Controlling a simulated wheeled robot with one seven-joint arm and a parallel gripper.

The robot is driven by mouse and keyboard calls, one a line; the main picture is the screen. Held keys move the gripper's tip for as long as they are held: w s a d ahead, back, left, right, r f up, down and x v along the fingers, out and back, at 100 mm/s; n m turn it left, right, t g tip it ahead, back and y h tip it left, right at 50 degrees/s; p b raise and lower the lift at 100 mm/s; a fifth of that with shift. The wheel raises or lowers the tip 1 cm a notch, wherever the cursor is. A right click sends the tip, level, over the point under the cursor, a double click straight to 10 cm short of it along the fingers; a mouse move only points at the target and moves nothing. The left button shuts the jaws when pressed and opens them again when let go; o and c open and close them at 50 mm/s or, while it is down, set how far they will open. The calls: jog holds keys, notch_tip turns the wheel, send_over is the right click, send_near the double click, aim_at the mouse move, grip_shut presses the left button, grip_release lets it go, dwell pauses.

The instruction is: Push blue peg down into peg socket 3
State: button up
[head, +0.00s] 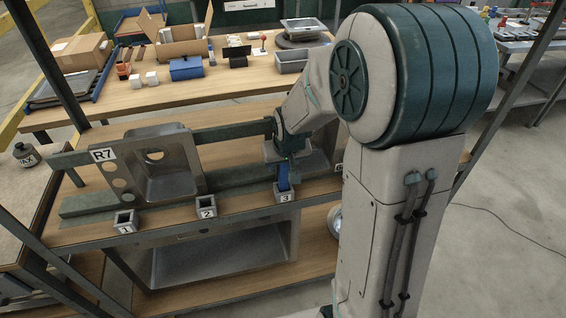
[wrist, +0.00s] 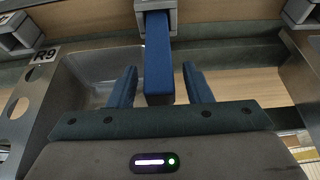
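The blue peg (head: 284,178) stands in peg socket 3 (head: 285,196) at the front edge of the wooden shelf, with much of its length above the socket. In the wrist view the blue peg (wrist: 158,62) runs from the grey socket (wrist: 156,10) at the top toward my palm. My gripper (head: 281,156) is directly above the socket in the head view. In the wrist view my gripper (wrist: 159,70) is open, one finger on each side of the peg with gaps between. Whether the palm touches the peg's top cannot be told.
Sockets 1 (head: 125,222) and 2 (head: 206,207) stand empty to the left along the shelf edge. A metal sink (head: 168,170) labelled R7 leans behind them. Rack posts and a rail surround the shelf. A cluttered workbench (head: 120,104) is behind.

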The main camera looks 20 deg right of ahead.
jog(key=v, duration=1.2)
jog(key=s+g, duration=0.1)
jog(key=s, duration=1.5)
jog(key=shift+s+f+g, duration=0.25)
jog(key=shift+f+g, duration=0.05)
jog(key=shift+f, duration=0.15)
jog(key=shift+d, duration=0.1)
